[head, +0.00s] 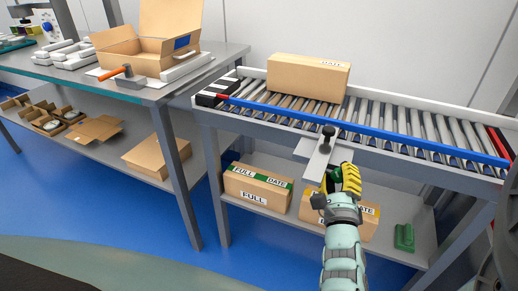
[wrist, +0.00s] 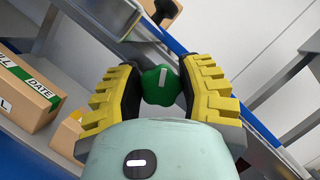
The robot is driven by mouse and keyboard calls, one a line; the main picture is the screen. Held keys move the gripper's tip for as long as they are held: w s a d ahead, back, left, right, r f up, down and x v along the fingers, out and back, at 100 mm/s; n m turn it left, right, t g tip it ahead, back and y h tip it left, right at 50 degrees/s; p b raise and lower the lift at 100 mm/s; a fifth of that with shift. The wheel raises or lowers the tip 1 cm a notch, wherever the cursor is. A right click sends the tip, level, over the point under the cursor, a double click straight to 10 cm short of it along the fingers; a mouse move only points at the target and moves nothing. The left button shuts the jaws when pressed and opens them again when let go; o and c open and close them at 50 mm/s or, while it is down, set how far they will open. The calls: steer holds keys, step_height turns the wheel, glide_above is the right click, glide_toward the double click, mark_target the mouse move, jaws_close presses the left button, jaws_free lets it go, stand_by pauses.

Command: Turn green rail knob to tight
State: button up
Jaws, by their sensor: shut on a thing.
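The green rail knob (wrist: 160,88) sits between the two yellow ridged fingers of my gripper (wrist: 158,90) in the wrist view, with a pale pointer bar on its face, tilted a little from upright. Both dark finger pads press on its sides. In the head view my gripper (head: 343,180) is in front of the grey plate (head: 318,155) on the conveyor's front side, and hides most of the knob. No mark for tight is readable in either view.
A black knob (head: 327,131) stands on the plate above my gripper. A closed box (head: 308,77) rests on the roller conveyor behind the blue rail (head: 370,128). Labelled boxes (head: 257,187) and a green object (head: 404,237) are on the shelf below. The blue floor in front is clear.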

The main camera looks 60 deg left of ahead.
steer(key=shift+c, duration=1.4)
steer(key=shift+f, duration=0.1)
steer(key=m+t+b, duration=0.1)
steer(key=m, duration=0.1)
steer(key=m+b, duration=0.1)
steer(key=m, duration=0.1)
steer(key=shift+d+f+t+h, duration=0.15)
steer(key=shift+t+h, duration=0.25)
steer(key=shift+m+t+h+b, duration=0.5)
steer(key=shift+m+t+b, duration=0.25)
steer(key=shift+m, duration=1.35)
steer(key=shift+r, duration=0.2)
steer(key=o, duration=1.2)
steer(key=shift+w+r, duration=0.1)
